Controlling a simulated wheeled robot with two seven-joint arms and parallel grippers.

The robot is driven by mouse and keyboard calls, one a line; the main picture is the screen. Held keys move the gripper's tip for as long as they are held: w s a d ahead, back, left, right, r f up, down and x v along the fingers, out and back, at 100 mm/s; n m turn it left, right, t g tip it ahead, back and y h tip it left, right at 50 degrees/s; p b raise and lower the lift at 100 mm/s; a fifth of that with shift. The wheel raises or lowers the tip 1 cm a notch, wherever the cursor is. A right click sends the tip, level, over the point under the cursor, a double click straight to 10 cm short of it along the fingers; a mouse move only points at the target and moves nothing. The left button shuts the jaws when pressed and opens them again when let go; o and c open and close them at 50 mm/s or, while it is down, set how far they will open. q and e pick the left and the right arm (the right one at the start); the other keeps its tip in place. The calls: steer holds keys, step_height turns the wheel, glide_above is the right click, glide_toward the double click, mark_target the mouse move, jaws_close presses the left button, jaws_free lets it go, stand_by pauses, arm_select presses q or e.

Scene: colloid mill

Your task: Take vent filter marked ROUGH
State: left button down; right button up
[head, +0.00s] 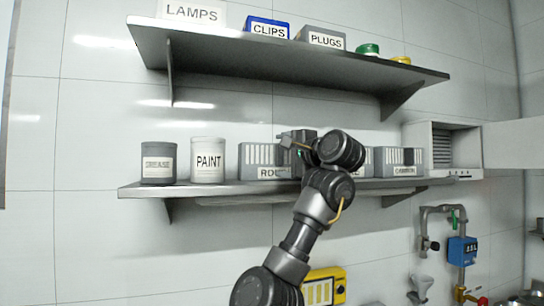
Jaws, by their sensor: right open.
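A grey slatted vent filter (258,155) stands on the lower wall shelf, right of the PAINT can. Its label reads "ROU", and the rest is hidden behind my right arm. My right gripper (290,140) is open, in front of the filter's upper right part. I cannot tell whether it touches the filter. Two similar slatted filters stand farther right. One (368,160) is mostly hidden by my arm, and the other (399,160) has a label too small to read surely. My left gripper is not in view.
The lower shelf (230,190) also holds a grey can (158,163) and a white PAINT can (207,160). The upper shelf (270,59) overhangs with boxes marked LAMPS, CLIPS and PLUGS. An open wall cabinet (415,136) is at right, above pipes with a blue device (462,250).

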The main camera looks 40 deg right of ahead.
steer(key=shift+s, duration=0.15)
steer(key=shift+c, duration=0.9)
steer(key=c, duration=0.9)
steer(key=shift+c, duration=0.5)
steer(key=shift+r, duration=0.15)
